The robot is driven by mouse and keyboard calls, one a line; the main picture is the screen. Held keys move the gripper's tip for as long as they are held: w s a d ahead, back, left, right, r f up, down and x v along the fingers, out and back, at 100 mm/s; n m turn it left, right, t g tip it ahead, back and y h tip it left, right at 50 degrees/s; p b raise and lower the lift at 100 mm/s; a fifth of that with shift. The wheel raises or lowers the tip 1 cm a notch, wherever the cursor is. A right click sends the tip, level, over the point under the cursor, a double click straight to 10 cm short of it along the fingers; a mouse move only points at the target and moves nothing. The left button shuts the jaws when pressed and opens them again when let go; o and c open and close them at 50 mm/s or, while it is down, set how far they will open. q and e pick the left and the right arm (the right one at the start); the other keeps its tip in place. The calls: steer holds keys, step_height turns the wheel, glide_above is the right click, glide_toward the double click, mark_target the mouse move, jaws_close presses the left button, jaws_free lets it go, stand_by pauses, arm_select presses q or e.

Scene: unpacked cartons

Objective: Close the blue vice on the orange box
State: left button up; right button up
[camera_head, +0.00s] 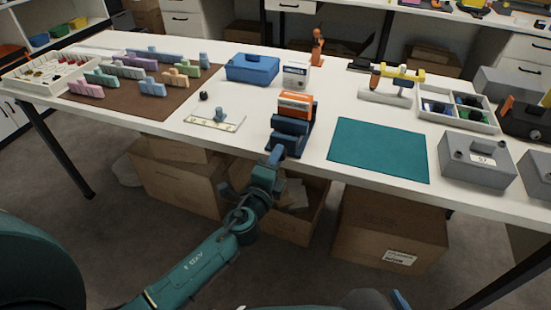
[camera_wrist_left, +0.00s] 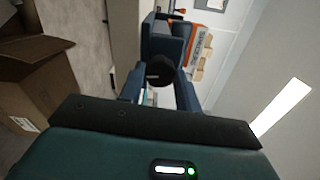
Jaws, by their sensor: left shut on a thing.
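The dark blue vice (camera_head: 288,137) stands at the front edge of the white table, and its body also shows in the left wrist view (camera_wrist_left: 163,42). The orange box (camera_head: 295,104), orange and white, sits upright in the vice; in the left wrist view (camera_wrist_left: 196,43) part of it shows behind the vice. I cannot tell whether the jaws touch it.
A teal mat (camera_head: 378,149) lies right of the vice, and a grey box (camera_head: 477,160) stands beyond it. A small board (camera_head: 214,122) lies to the left. Cartons (camera_head: 388,232) stand under the table.

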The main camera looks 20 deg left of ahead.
arm_select(q)
steer(key=m+p, duration=0.9)
steer(key=m, duration=1.4)
arm_select(e)
steer(key=r, duration=0.1)
steer(key=r+n, duration=0.1)
steer(key=r+g, duration=0.1)
steer(key=shift+s+d+r+h, duration=0.2)
steer(key=shift+d+r+h, duration=0.15)
steer(key=shift+r+h, duration=0.05)
arm_select(q)
steer(key=shift+m, duration=0.3)
arm_select(e)
steer(key=shift+r, duration=0.1)
arm_select(q)
steer(key=o, duration=1)
steer(key=shift+c, duration=0.2)
